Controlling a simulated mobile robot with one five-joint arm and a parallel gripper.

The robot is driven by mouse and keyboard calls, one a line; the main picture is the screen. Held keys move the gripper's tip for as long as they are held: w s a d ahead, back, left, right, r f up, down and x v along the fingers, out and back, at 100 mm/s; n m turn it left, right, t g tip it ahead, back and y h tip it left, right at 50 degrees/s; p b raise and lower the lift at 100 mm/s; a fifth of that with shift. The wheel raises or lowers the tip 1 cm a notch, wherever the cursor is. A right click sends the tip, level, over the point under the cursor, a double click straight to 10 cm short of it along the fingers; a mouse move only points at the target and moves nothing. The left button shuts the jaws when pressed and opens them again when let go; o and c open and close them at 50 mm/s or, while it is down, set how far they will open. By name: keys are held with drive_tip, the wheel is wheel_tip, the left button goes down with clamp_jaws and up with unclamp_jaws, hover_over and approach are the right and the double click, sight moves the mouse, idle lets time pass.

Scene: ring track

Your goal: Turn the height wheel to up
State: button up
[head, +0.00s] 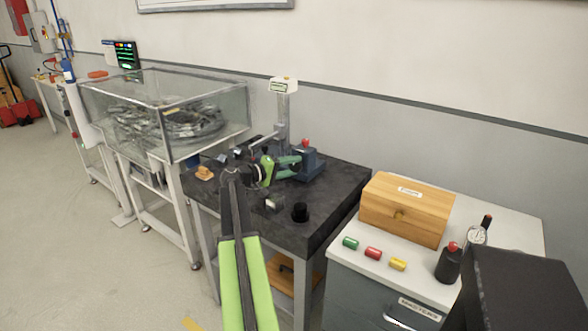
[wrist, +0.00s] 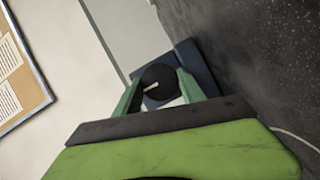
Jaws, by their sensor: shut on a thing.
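The height wheel is a black round knob (wrist: 158,76) with a short white pointer mark, in the middle of the wrist view. It sits on a dark blue block (wrist: 196,68), which also shows in the head view (head: 311,164) on the dark table. My gripper (head: 297,164) reaches this block from the left. In the wrist view its two green fingers (wrist: 160,80) stand on both sides of the knob, shut on it. In the head view the knob is hidden by the fingers. Labels around the knob are not readable.
A post with a small display (head: 283,87) rises behind the block. A red knob (head: 305,143) is close by. A glass case (head: 205,95) is to the left, a wooden box (head: 408,205) to the right.

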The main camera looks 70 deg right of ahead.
drive_tip(key=shift+w, duration=0.15)
idle(0.3)
drive_tip(key=o, duration=1.4)
drive_tip(key=shift+c, duration=0.2)
drive_tip(key=p+v, duration=0.1)
drive_tip(key=v, duration=1.6)
drive_tip(key=shift+w+a+p, duration=0.15)
drive_tip(key=shift+w+p, duration=0.05)
drive_tip(key=shift+p, duration=0.15)
